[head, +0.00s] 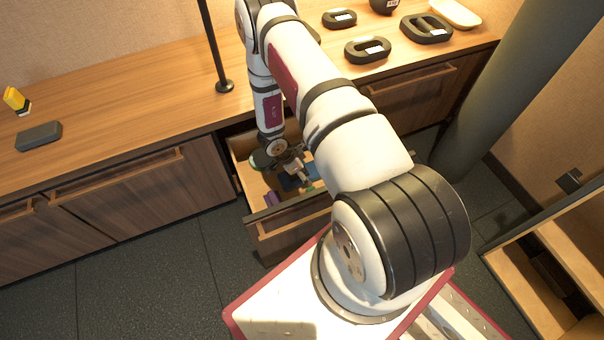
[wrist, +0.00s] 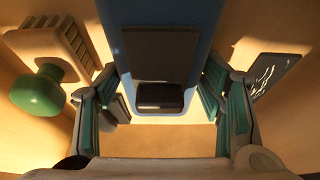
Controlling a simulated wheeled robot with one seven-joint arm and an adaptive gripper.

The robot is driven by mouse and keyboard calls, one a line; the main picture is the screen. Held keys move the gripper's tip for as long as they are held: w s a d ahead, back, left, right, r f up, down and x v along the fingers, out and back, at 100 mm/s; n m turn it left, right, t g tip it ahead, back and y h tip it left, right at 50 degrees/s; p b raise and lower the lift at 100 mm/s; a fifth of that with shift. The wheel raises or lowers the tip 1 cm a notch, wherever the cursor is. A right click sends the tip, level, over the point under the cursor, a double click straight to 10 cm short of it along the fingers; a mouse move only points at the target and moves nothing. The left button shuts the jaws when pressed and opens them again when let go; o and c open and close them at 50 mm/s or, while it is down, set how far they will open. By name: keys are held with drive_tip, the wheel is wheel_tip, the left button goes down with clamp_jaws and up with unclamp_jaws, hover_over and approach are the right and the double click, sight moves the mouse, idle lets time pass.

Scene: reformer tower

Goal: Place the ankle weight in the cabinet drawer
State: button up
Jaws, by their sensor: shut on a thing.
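The cabinet drawer (head: 289,222) is pulled open below the counter in the head view. My gripper (head: 300,177) reaches down into it. In the wrist view, my gripper (wrist: 160,108) is shut on a blue thing with a dark panel (wrist: 165,15), likely the ankle weight. Part of this blue thing (head: 290,183) shows in the head view, inside the drawer's outline. I cannot tell whether it touches the drawer floor. Its lower end is hidden by the fingers and wrist.
A brush with a green knob (wrist: 38,92) lies left of my fingers, and a dark card (wrist: 275,74) lies right. A purple thing (head: 272,200) is in the drawer. The counter (head: 120,105) holds a lamp pole (head: 213,45), a grey block (head: 39,136) and black rings (head: 367,50). A thick pillar stands right.

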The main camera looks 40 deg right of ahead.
drive_tip(key=shift+w+r, duration=0.1)
drive_tip(key=o, duration=1.6)
drive_tip(key=shift+o, duration=0.2)
drive_tip(key=p+v, duration=0.5)
drive_tip(key=v, duration=0.7)
